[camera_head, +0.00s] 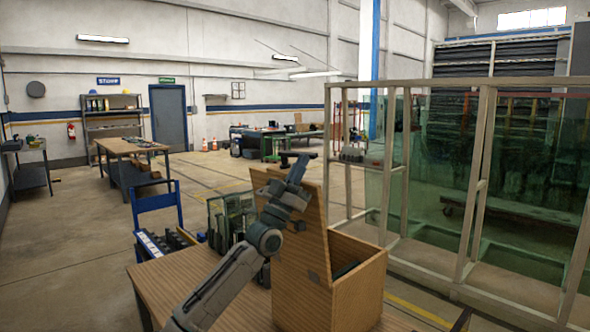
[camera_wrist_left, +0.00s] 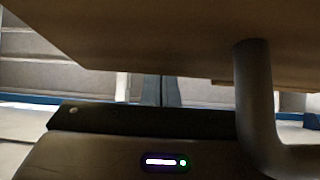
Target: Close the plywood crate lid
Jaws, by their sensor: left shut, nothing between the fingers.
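The plywood crate (camera_head: 352,295) stands on the wooden table, its top opening partly visible. Its lid (camera_head: 313,222) is raised, standing steeply at the left side of the opening. My left gripper (camera_head: 299,166) is at the lid's upper part, overlapping it in the head view, shut and empty. In the left wrist view its closed fingers (camera_wrist_left: 162,90) lie below a plywood panel (camera_wrist_left: 150,30). A dark curved bar (camera_wrist_left: 255,100), perhaps a handle, is at the right there. Whether the gripper touches the lid is unclear. My right gripper is not in view.
The table (camera_head: 180,287) is bare left of the crate. A framed glass rack (camera_head: 475,180) rises to the right, and open floor lies at the left.

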